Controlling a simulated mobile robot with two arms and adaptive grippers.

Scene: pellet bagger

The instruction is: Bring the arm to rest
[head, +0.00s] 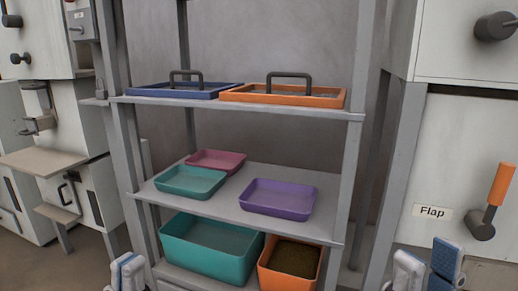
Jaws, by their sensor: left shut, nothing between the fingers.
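My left gripper (127,272) shows at the bottom left edge, in front of the shelf's left post. Its fingers are together with nothing between them, and most of it is cut off by the frame. My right gripper (427,268) is at the bottom right, in front of the right-hand cabinet. Its two fingers stand apart with nothing seen between them. Neither gripper appears to touch the shelf or the trays. The rest of both arms is out of view.
A grey shelf rack (350,170) holds a blue tray (180,93) and orange tray (330,100) on top. Pink (216,160), teal (190,182) and purple (277,200) trays sit midway. Below are a teal bin (205,258) and orange bin (275,278). The "Flap" lever (490,205) is right.

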